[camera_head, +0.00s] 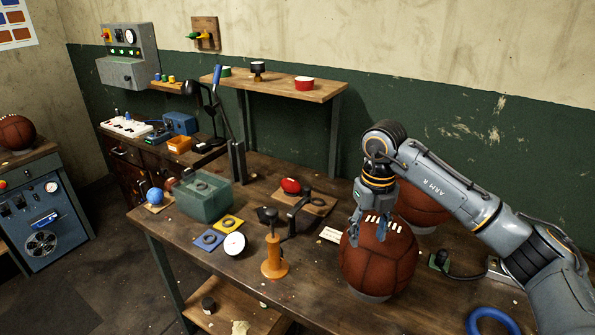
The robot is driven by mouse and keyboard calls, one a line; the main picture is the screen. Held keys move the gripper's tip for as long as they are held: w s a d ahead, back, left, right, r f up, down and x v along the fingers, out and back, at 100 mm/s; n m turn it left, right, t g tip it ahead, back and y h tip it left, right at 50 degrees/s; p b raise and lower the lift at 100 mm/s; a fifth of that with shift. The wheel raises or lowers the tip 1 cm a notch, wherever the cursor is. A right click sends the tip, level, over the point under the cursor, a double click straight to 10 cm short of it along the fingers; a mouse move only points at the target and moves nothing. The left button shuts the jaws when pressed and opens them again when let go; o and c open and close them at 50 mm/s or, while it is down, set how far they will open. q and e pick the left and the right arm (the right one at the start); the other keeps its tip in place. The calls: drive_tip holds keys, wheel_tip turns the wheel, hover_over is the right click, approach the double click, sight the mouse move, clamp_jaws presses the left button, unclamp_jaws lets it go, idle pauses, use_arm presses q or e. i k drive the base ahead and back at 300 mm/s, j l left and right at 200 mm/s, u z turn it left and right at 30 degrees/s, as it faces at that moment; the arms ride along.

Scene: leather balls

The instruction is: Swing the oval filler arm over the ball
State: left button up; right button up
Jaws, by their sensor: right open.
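A brown leather ball (378,262) with white lacing on top sits on the workbench, on a pale round base. My right gripper (374,226) points down at the top of this ball, with its fingers open at the ball's upper left; I cannot tell whether they touch it. Left of the ball is an orange post (274,258) with a dark head. A dark jointed arm (297,212) stands beside it, apart from the ball; I cannot tell which part is the oval filler arm. A red oval piece (291,186) lies on a wooden board behind. My left gripper is out of view.
A second brown ball (422,207) is behind my right arm. A green box (203,197), a white gauge (234,244) and a blue ring (492,321) are on the bench. A raised wooden shelf (285,87) stands at the back.

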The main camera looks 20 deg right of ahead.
sight(307, 191)
drive_tip(key=i, duration=1.25)
